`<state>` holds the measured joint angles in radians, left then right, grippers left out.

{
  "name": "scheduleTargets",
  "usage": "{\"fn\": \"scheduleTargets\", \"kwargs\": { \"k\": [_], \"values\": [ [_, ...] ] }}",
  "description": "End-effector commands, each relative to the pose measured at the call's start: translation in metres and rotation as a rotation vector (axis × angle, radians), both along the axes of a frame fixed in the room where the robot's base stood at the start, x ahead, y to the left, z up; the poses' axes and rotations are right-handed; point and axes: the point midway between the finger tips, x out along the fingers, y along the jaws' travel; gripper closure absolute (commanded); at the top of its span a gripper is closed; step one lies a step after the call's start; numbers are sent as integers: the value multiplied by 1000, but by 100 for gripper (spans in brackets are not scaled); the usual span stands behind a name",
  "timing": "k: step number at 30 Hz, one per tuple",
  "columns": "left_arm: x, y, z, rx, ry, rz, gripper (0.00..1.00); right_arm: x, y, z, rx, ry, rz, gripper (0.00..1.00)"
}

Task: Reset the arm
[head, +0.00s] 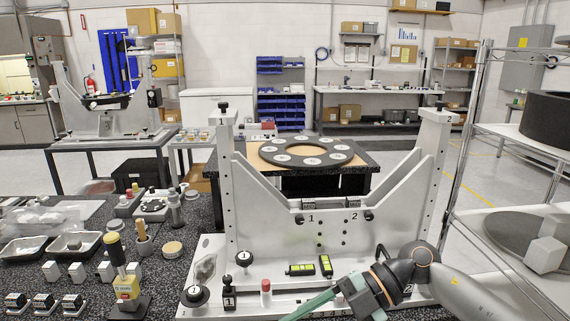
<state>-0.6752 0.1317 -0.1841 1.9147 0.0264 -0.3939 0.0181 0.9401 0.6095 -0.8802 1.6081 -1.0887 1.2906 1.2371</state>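A large grey metal mirror fixture (275,218) stands upright on the dark speckled table in front of me. It has tall side posts, sloping inner arms and labels 1 and 2 at its centre. My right arm comes in from the lower right, in front of the fixture's base. Its gripper (312,303) has a teal finger pointing down and left, low over the front of the base plate (205,252). Nothing is seen held, but the finger gap is not clear. My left gripper is not in view.
Black knobs (195,295), a red-topped peg (266,288) and two green-lit black blocks (300,269) sit on the base plate. A yellow-black handled tool (125,285), small cubes and trays crowd the table at left. A wire shelf (480,160) stands at right.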

Motion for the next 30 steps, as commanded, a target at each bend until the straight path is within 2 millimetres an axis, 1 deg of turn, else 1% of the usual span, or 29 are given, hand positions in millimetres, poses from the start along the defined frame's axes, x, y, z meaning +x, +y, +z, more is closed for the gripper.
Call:
{"fn": "scheduleTargets", "kwargs": {
  "k": [1, 3, 6, 8, 11, 14, 17, 20, 21, 22, 23, 24, 25, 26, 27, 29, 30],
  "values": [
    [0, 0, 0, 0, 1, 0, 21, -8, 17, 0, 124, 29, -15, 43],
    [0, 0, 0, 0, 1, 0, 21, -11, 34, 7, 293, 55, -64, 43],
    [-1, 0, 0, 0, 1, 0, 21, -8, 47, 15, 508, 101, -183, 43],
    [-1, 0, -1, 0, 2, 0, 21, -2, 48, 17, 620, 133, -278, 43],
    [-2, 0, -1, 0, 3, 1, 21, 13, 41, 11, 768, 190, -471, 43],
    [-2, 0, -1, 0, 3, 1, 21, 29, 23, -9, 861, 259, -699, 43],
    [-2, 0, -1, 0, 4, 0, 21, 41, -3, -45, 893, 336, -948, 43],
    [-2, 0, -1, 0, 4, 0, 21, 42, -32, -95, 860, 424, -1202, 43],
    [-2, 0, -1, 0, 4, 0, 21, 38, -45, -118, 830, 462, -1301, 43],
    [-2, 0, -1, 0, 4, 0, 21, 33, -54, -136, 801, 492, -1374, 43],
    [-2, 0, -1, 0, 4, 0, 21, 27, -63, -155, 765, 524, -1447, 43],
    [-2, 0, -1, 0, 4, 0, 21, 16, -75, -180, 710, 568, -1539, 43],
    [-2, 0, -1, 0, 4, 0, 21, 5, -84, -199, 665, 601, -1604, 43],
    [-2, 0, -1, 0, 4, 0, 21, -6, -92, -217, 616, 634, -1662, 43],
    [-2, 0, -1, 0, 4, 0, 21, -22, -101, -240, 550, 676, -1731, 43],
    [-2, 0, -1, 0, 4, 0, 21, -47, -113, -269, 454, 735, -1815, 43],
    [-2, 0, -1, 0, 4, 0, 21, -64, -119, -285, 392, 770, -1859, 43]
  ]
}}
